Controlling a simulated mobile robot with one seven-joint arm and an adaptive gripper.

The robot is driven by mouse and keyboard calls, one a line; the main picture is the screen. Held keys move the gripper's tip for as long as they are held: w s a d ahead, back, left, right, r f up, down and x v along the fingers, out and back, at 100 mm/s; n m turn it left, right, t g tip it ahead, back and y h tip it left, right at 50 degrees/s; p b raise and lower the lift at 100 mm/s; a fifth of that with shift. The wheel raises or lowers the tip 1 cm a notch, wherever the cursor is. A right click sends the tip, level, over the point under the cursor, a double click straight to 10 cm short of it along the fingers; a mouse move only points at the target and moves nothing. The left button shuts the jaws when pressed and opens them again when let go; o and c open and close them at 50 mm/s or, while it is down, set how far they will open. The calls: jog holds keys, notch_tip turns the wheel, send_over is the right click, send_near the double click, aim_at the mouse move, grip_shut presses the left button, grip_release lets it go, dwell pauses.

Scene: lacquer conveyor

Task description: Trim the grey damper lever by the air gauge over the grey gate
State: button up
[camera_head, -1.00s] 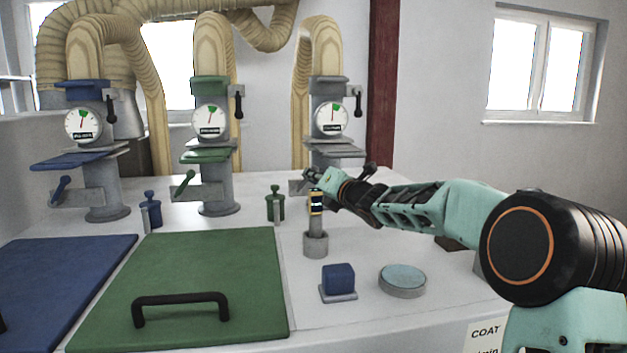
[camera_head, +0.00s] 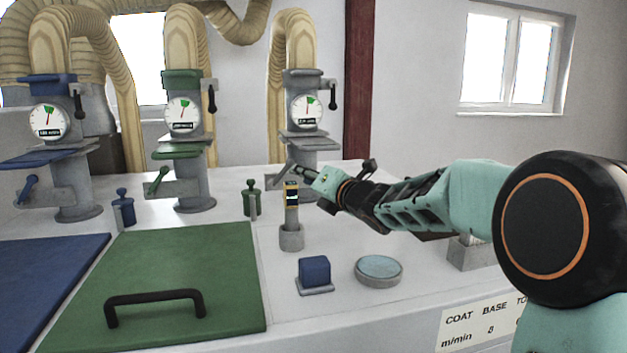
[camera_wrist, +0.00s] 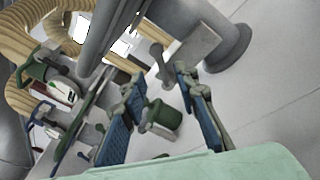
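The grey gate (camera_head: 309,143) is on the rightmost post in the head view. Its round white air gauge (camera_head: 306,111) is above it, with a green band near the top; the needle points roughly upward. The grey damper lever (camera_head: 291,169) is low on that post's left side. In the wrist view a grey lever with a rounded end (camera_wrist: 158,57) lies just ahead of the fingertips, roughly in line with the gap. My gripper (camera_wrist: 158,78) is open, with nothing visibly held between its blue-padded fingers. In the head view, my gripper (camera_head: 308,174) is close beside the lever; contact cannot be told.
Blue (camera_head: 46,156) and green (camera_head: 181,149) gates stand left. A yellow-black device on a grey stand (camera_head: 291,238) is just below my gripper. A blue block (camera_head: 314,271), round dish (camera_head: 379,268) and green lid with handle (camera_head: 200,250) are in front.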

jog(key=shift+v, duration=2.05)
